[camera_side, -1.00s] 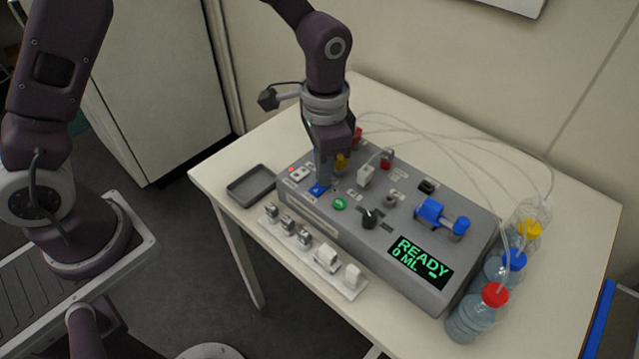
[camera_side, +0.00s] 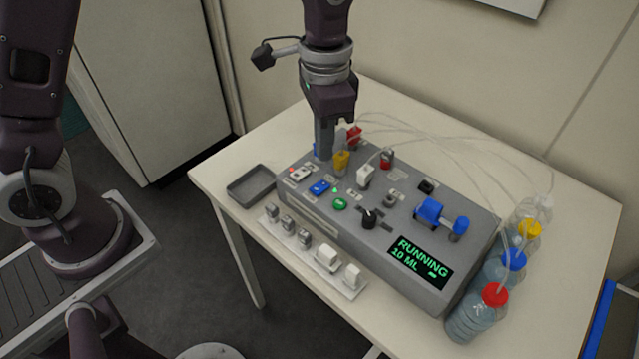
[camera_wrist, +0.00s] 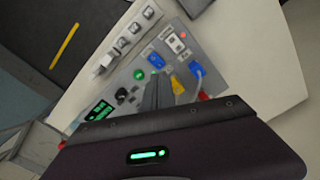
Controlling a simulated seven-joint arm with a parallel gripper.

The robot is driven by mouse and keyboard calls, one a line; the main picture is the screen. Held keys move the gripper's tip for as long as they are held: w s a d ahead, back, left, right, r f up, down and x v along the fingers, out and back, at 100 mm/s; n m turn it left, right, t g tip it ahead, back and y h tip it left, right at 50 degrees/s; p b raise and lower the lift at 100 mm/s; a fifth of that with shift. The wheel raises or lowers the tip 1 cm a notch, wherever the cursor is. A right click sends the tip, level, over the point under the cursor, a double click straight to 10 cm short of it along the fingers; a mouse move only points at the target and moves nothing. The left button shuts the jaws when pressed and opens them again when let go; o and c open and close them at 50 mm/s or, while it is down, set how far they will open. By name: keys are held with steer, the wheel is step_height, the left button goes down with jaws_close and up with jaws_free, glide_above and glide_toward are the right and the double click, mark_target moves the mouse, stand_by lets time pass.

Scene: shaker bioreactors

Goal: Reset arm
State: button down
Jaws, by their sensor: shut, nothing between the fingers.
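My gripper (camera_side: 325,150) is shut and empty, above the back left part of the grey control box in the side view. In the wrist view its fingers (camera_wrist: 157,88) point down over the panel, apart from the blue button. The grey control box (camera_side: 330,228) sits on the table. Its screen (camera_side: 420,262) reads RUNNING, 10 ML. On its panel are a blue button (camera_side: 319,188), a green button (camera_side: 340,204), a black knob (camera_side: 369,218), a yellow clamp (camera_side: 341,162), a red clamp (camera_side: 354,138) and a blue pump-like part (camera_side: 440,215). A blue part behind my fingers is mostly hidden.
An empty grey tray (camera_side: 252,186) lies at the table's left edge. A white rack (camera_side: 347,291) with several connectors stands along the front. Bottles with red (camera_side: 495,295), blue and yellow caps stand at the right, with thin tubes arching over the table.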

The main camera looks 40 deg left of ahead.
steer(key=shift+r, duration=0.1)
steer(key=s+a+r+n+t, duration=0.2)
steer(key=s+a+r, duration=0.45)
steer(key=r, duration=0.35)
steer(key=s+a+r+n+t, duration=0.1)
steer(key=s+a+n, duration=0.1)
steer(key=s, duration=0.5)
steer(key=s+a+r+n+t, duration=0.1)
steer(key=s+a+n+t, duration=0.1)
steer(key=s, duration=0.5)
steer(key=shift+r+t, duration=0.3)
